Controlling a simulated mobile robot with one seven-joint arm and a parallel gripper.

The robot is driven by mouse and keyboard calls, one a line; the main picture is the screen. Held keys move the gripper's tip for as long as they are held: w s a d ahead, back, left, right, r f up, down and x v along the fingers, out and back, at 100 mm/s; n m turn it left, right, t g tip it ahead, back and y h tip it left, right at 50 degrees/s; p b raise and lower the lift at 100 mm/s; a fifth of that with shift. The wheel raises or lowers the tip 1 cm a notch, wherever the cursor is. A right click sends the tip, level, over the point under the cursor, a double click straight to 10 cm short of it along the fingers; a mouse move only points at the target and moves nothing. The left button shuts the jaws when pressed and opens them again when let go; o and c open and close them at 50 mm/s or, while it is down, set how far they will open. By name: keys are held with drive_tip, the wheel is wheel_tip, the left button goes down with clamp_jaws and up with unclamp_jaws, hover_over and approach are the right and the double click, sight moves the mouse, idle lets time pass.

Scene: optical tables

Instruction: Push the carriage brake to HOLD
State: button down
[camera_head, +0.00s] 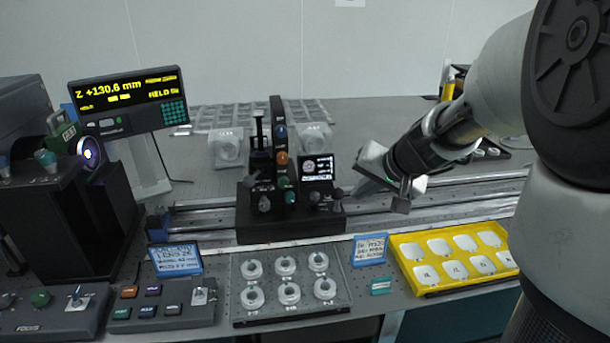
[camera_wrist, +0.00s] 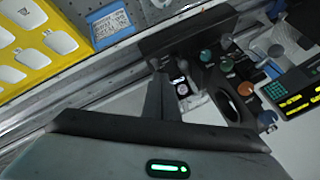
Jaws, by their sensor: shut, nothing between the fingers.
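The black carriage (camera_head: 290,222) stands on the rails at the middle of the bench, with a column of coloured knobs, a small screen (camera_head: 317,168) and small controls on its front. I cannot tell which control is the brake, or its setting. The carriage also shows in the wrist view (camera_wrist: 160,42), close beyond the fingers. My gripper (camera_head: 385,185) is right of the carriage, above the rails, apart from it in the head view. It is shut and empty. In the wrist view its dark finger (camera_wrist: 158,98) points towards the carriage; contact there cannot be judged.
A readout (camera_head: 128,100) at left shows "Z +130.6 mm" and a word like HELD. In front are a tray of white rings (camera_head: 337,307), a yellow tray (camera_head: 412,262), blue label cards (camera_head: 370,250) and button boxes (camera_head: 165,307). The rails (camera_head: 470,208) at right are clear.

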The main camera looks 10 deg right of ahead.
sight(314, 199)
drive_tip(key=shift+f, duration=0.1)
drive_tip(key=w+a+f, duration=0.5)
drive_tip(key=w+f, duration=0.2)
drive_tip(key=w, duration=0.1)
drive_tip(key=shift+w, duration=0.25)
drive_tip(key=shift+r+p, duration=0.15)
drive_tip(key=shift+p, duration=0.35)
drive_tip(key=p, duration=0.3)
drive_tip(key=shift+w+r+g, duration=0.2)
drive_tip(key=shift+g, duration=0.2)
